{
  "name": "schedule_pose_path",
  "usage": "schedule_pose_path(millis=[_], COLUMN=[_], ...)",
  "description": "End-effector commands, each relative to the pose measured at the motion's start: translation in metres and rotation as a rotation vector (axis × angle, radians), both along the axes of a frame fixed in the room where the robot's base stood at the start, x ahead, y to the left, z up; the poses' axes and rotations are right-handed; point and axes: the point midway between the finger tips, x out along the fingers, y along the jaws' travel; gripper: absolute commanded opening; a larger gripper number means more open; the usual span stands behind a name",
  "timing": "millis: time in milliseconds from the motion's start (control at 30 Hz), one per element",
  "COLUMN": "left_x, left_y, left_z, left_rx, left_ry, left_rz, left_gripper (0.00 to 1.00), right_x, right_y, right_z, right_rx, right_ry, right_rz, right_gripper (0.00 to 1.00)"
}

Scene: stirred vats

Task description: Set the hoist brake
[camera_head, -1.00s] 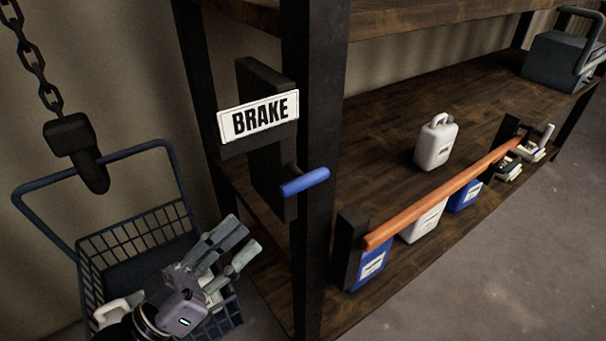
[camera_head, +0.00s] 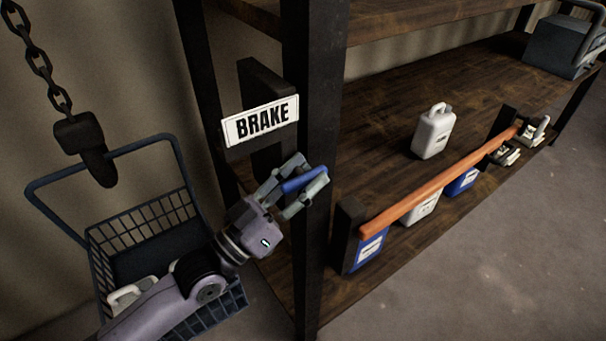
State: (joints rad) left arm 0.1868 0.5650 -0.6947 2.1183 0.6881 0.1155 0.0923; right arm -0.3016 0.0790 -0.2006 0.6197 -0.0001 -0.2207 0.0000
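The brake lever has a blue handle (camera_head: 299,182) on a dark bracket (camera_head: 268,165) at the shelf's front post, under a white plate reading BRAKE (camera_head: 261,122). My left gripper (camera_head: 309,170) is at the handle, its two fingers apart on either side of it. The handle shows between the fingers, which partly cover it; I cannot tell whether they touch it. The lever's pivot is hidden behind the gripper. My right gripper is not in view.
A chain with a dark hook (camera_head: 88,150) hangs at the left above a blue wire basket (camera_head: 160,215) holding a white container. The wooden shelf (camera_head: 385,120) carries a white jug (camera_head: 434,131). An orange bar (camera_head: 440,188) runs along its front edge, before blue and white containers.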

Motion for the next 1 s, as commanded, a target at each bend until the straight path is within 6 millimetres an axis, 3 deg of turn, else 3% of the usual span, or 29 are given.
schedule_pose_path(millis=[133, 700, 1000], left_x=[-0.0002, -0.0003, -0.0003], left_y=[0.0001, 0.0004, 0.0004], left_z=[-0.0003, -0.0002, 0.0013], left_rx=[0.000, -0.001, 0.005], left_ry=[0.000, 0.001, 0.004], left_rz=[0.000, 0.000, 0.000], left_gripper=[0.37, 0.00, 0.00], right_x=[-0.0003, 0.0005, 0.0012], right_y=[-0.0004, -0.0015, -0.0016], right_z=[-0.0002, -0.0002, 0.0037], right_rx=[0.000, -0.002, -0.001], right_ry=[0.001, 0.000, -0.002], right_rz=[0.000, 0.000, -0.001], right_gripper=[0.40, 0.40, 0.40])
